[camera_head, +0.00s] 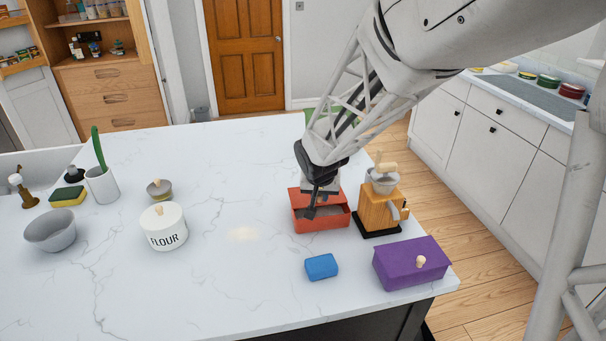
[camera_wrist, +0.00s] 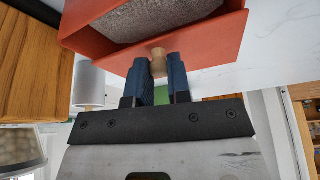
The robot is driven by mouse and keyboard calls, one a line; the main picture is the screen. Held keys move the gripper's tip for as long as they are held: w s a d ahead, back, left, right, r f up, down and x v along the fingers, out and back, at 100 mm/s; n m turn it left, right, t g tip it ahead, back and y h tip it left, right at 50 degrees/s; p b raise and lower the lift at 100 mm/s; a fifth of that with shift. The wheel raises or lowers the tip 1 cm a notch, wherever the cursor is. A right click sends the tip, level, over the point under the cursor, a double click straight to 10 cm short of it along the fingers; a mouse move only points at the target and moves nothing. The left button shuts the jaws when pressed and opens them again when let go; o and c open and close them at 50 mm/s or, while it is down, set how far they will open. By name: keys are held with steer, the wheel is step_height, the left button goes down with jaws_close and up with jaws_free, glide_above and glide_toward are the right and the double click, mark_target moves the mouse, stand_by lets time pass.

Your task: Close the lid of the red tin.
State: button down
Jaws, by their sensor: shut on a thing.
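The red tin (camera_head: 322,226) stands on the white marble counter with its top open and a grey inside showing. Part of a red raised panel, which looks like its lid (camera_head: 297,194), shows at its back edge; my gripper covers much of it. My gripper (camera_head: 318,207) is over the tin. In the wrist view my gripper (camera_wrist: 157,72) has its two blue fingers on either side of a small wooden knob (camera_wrist: 158,60), shut on it. The knob is on a red face of the tin (camera_wrist: 205,50), beside a rough grey surface.
A wooden grinder (camera_head: 376,208) stands close to the right of the tin. A purple box (camera_head: 408,263) with a knob and a blue block (camera_head: 321,266) lie in front. A white flour jar (camera_head: 163,228) is to the left, with clear counter between.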

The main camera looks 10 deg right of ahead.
steer(key=shift+s, duration=2.3)
steer(key=c, duration=1.1)
jaws_free()
steer(key=shift+o, duration=0.2)
steer(key=shift+r, duration=0.1)
steer(key=v, duration=0.7)
steer(key=shift+s+r, duration=0.2)
steer(key=shift+r, duration=0.1)
steer(key=shift+a, duration=0.15)
